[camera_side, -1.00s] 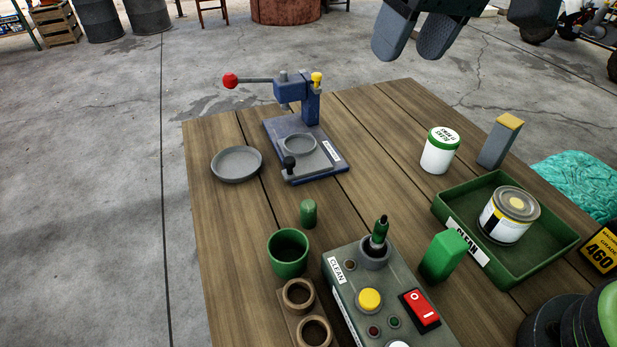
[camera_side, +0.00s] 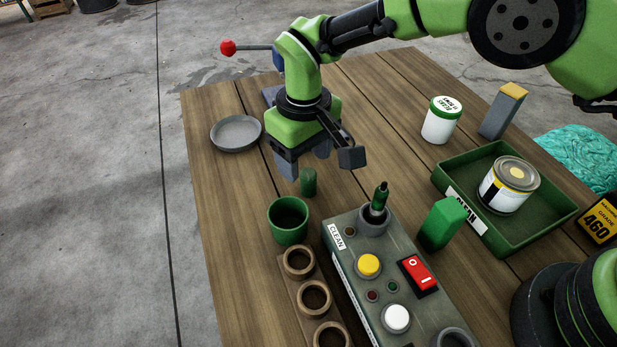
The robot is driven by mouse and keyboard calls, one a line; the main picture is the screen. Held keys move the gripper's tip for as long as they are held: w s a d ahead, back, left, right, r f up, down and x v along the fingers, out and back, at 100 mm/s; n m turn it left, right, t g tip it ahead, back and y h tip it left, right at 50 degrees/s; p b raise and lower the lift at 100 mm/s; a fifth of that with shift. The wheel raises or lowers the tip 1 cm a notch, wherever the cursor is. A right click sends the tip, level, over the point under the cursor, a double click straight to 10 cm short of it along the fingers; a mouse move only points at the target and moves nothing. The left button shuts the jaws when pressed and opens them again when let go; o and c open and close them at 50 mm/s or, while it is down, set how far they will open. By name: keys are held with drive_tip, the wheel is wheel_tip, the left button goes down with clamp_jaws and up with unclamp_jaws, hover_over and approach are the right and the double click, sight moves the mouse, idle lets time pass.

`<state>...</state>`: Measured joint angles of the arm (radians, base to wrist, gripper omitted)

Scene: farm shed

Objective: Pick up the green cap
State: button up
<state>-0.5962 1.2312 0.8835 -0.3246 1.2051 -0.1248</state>
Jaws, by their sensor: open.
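The small green cap (camera_side: 308,182), a short upright cylinder with a rounded top, stands on the wooden table behind the green cup (camera_side: 289,222). My gripper (camera_side: 304,164) points down just above and behind the cap in the picture, its grey fingers apart with nothing seen between them. The cap appears below the fingers; I cannot tell the exact height gap.
A wooden holder with round holes (camera_side: 297,262) and a grey control box (camera_side: 347,255) stand in front. A grey dish (camera_side: 236,132) lies left. The blue press is mostly hidden behind my arm. A green tray (camera_side: 545,228) holding a can (camera_side: 508,186) is at right.

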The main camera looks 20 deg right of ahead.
sight(309, 172)
drive_tip(key=f, duration=0.5)
drive_tip(key=shift+d+f, duration=0.1)
drive_tip(key=shift+d, duration=0.25)
drive_tip(key=c, duration=1)
